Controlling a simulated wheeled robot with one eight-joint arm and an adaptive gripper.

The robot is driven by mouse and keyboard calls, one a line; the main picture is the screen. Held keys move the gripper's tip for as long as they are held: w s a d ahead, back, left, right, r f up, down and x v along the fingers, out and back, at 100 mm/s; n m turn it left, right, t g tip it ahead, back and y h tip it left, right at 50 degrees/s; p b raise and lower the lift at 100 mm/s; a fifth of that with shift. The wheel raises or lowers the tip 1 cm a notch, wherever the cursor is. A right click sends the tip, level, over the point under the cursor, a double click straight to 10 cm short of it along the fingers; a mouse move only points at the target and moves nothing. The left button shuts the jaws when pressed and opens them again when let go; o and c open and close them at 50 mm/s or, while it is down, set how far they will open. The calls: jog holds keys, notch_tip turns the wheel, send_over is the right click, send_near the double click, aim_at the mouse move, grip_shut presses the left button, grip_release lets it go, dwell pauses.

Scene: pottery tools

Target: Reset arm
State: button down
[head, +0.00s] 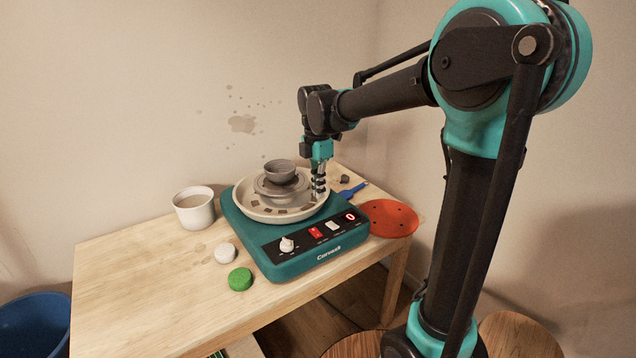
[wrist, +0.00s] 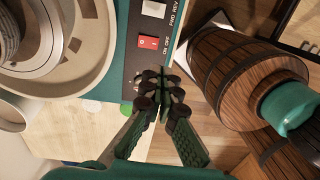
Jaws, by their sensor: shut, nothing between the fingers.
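My gripper (head: 319,193) hangs pointing down at the right side of the teal pottery wheel (head: 283,262), overlapping the rim of its beige splash pan in the head view. I cannot tell whether it touches the pan. In the wrist view my gripper (wrist: 162,76) has its fingers closed together with nothing between them. The wheel's red switch (wrist: 148,42) shows just left of the fingertips there. A small grey bowl (head: 280,173) sits upright on the wheel head inside the splash pan (head: 247,209).
A white cup (head: 194,208) with murky liquid, a white sponge or lump (head: 225,253) and a green round piece (head: 240,279) stand left of the wheel. An orange-red disc (head: 390,218) and blue-handled tool (head: 352,190) lie right. The wooden table's (head: 130,290) front left is clear.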

jog(key=s+d+f+m+t, duration=0.4)
jog(key=s+d+f+m, duration=1.1)
jog(key=m, duration=0.9)
jog(key=s+d, duration=0.2)
jog(key=d, duration=0.1)
jog(key=shift+s+f+m+t, duration=0.15)
jog(key=shift+f+m+t, duration=0.1)
jog(key=shift+m+t, duration=0.05)
jog(key=shift+a, duration=0.1)
